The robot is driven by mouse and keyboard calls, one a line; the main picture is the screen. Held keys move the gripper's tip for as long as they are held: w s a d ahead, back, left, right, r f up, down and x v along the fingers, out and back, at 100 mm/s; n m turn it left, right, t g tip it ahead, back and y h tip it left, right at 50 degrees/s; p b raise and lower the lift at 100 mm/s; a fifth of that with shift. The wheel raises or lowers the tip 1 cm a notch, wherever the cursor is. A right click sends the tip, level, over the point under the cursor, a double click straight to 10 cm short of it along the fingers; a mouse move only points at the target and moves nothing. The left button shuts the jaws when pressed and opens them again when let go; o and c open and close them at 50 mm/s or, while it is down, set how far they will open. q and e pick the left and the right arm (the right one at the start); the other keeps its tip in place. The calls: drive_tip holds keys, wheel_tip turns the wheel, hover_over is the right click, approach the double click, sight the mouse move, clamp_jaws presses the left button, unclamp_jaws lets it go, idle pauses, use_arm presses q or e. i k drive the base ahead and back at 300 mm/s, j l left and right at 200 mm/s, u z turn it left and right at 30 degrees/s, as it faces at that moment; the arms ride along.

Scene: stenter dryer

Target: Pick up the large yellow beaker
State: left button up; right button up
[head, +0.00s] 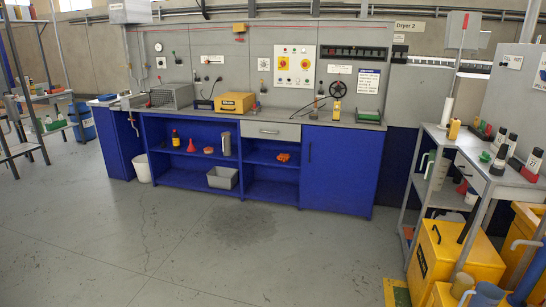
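I cannot clearly make out a large yellow beaker in the head view. A small yellow object (454,128) stands on the grey bench at the right, too small to identify. Another yellow object (338,90) is on the back counter by a black handwheel, also unclear. Grey handled jugs show on the right bench's lower shelf (439,172) and in the blue cabinet (226,143). Neither of my grippers is in view.
Yellow boxes (437,250) with tubes stand on the floor at the right, below the grey bench (493,178). A blue cabinet (338,170) with a grey counter lines the back wall. A white bin (140,167) stands beside it. The middle floor is clear.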

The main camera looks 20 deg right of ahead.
sight(463, 281)
drive_tip(key=i+l+z, duration=0.15)
drive_tip(key=i+z, duration=0.65)
drive_tip(key=i, duration=0.15)
drive_tip(key=i+j+z, duration=0.1)
drive_tip(key=i+z, duration=0.3)
drive_tip(key=i+j+z, duration=0.8)
drive_tip(key=i+l, duration=0.1)
drive_tip(key=i, duration=0.05)
